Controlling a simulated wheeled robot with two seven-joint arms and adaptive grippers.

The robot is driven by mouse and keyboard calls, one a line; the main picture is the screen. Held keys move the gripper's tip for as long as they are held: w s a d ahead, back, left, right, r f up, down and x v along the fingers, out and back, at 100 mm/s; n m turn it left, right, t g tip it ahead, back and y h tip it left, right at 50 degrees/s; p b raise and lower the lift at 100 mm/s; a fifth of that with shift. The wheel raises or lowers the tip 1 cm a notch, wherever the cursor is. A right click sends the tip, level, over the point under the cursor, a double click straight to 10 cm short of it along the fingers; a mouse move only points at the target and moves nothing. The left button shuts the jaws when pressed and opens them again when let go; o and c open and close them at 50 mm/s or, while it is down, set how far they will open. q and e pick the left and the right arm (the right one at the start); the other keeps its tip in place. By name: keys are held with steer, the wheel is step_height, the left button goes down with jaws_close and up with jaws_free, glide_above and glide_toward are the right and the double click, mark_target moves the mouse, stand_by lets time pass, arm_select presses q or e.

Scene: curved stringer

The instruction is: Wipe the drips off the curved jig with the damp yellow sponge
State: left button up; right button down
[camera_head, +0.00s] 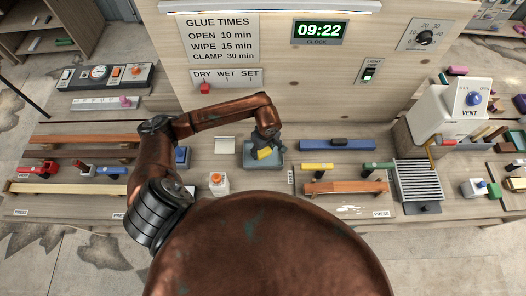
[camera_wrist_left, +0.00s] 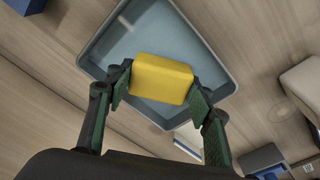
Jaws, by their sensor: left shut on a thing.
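The yellow sponge (camera_head: 265,153) is between the fingers of my left gripper (camera_head: 268,142), over the grey-blue tray (camera_head: 247,162). In the left wrist view my left gripper (camera_wrist_left: 160,90) is shut on the sponge (camera_wrist_left: 161,79), with a green-padded finger at each side. The tray (camera_wrist_left: 215,50) lies behind the sponge there; I cannot tell if they touch. A curved reddish wooden piece (camera_head: 345,188), which seems to be the jig, lies right of the tray. White drips (camera_head: 348,210) show at its front. My right gripper is not in view.
A slatted metal rack (camera_head: 418,180) stands to the jig's right. A white bottle (camera_head: 219,184) with an orange top stands left of the tray.

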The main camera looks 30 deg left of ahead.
mark_target(264, 150)
arm_select(q)
steer(key=shift+r+p, duration=0.8)
steer(key=shift+r, duration=1.4)
steer(key=shift+w+d+r+m+b, duration=0.2)
steer(key=shift+d+m+b, duration=0.1)
steer(key=shift+m, duration=0.1)
steer(key=s+d+r+m+h+b, duration=0.1)
steer(key=s+d+r+m+b, duration=0.1)
steer(key=d+r+m+b, duration=0.3)
step_height(264, 150, up, 4)
steer(key=m+b, duration=0.1)
steer(key=m, duration=0.5)
steer(key=shift+s+d+m+t, duration=0.2)
steer(key=shift+d+m+t, duration=0.2)
